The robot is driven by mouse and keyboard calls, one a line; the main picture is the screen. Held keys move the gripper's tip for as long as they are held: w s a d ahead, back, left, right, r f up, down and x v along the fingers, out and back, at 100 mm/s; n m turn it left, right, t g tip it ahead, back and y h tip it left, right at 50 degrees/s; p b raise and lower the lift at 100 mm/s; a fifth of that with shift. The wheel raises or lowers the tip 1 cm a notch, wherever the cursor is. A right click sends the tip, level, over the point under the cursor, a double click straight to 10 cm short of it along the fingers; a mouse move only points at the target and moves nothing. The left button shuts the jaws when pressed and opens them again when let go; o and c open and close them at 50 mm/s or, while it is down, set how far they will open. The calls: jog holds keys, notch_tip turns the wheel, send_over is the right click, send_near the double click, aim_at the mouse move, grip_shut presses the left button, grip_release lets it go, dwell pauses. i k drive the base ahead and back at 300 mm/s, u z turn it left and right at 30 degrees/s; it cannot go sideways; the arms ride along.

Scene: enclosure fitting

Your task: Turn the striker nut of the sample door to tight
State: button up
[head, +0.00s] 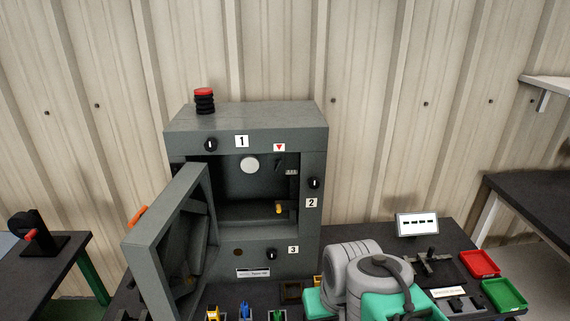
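The grey enclosure (245,118) stands on the dark bench, and its door (165,240) is swung open to the left. An orange handle (138,215) shows on the door's outer edge. Inside, a small yellow piece (279,208) sits at the lower right of the opening, and a small grey part (291,171) is at the upper right. I cannot tell which part is the striker nut or how it is turned. My arm's grey and green links are at the bottom right, in front of the bench. My gripper is not visible.
Black knobs sit by label 1 (241,141), label 2 (311,203) and label 3 (293,249). A red-topped black stack (204,100) is on the roof. Small coloured parts stand in front. Red (480,263) and green (504,294) trays and a display (417,224) are at right.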

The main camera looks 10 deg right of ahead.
aim_at(279, 162)
jog(key=k, duration=0.5)
jog(key=u, duration=1.2)
jog(key=i, duration=0.65)
jog(key=z, duration=0.25)
